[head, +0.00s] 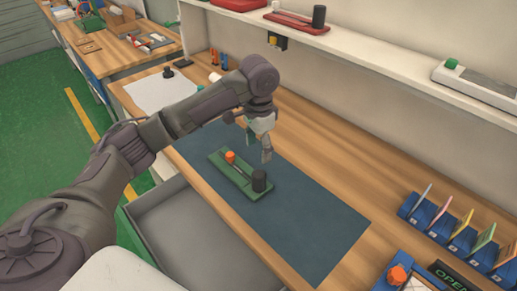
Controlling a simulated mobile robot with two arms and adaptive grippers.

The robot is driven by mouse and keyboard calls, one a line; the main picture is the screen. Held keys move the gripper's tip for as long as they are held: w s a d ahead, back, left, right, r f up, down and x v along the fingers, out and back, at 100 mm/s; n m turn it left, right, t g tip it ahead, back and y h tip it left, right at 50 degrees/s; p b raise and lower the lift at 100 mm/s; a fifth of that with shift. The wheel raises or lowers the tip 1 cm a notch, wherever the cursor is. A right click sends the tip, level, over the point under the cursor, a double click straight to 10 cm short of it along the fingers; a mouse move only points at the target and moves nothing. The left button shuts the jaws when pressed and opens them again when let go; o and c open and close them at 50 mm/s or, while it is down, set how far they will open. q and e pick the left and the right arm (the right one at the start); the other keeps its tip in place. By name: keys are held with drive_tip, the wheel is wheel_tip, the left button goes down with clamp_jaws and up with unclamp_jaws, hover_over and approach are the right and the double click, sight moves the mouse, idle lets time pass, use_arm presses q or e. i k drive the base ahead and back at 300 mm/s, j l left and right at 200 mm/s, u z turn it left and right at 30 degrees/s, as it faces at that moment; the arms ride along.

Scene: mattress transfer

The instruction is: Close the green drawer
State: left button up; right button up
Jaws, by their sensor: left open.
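A drawer (190,228) stands pulled out below the front edge of the workbench. Its inside looks grey and empty; I see no green on it, and its front is partly hidden behind my left arm. My left gripper (259,147) is open and empty, pointing down above the dark blue mat on the bench. It is beyond the bench edge from the drawer, well apart from it. Just below the gripper, a green base (226,172) with an orange knob and a black cylinder lies on the mat. My right gripper is out of view.
The mat (310,225) is bare at its right. Blue holders with coloured cards (450,235) stand at the bench's right. A white shelf (370,67) runs above the back. Another wooden bench (115,50) stands at the far left, beside green floor.

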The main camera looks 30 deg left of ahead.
sight(176, 230)
drive_tip(key=k+l, duration=0.5)
drive_tip(key=k, duration=0.2)
drive_tip(key=k+l, duration=0.5)
drive_tip(key=k, duration=0.15)
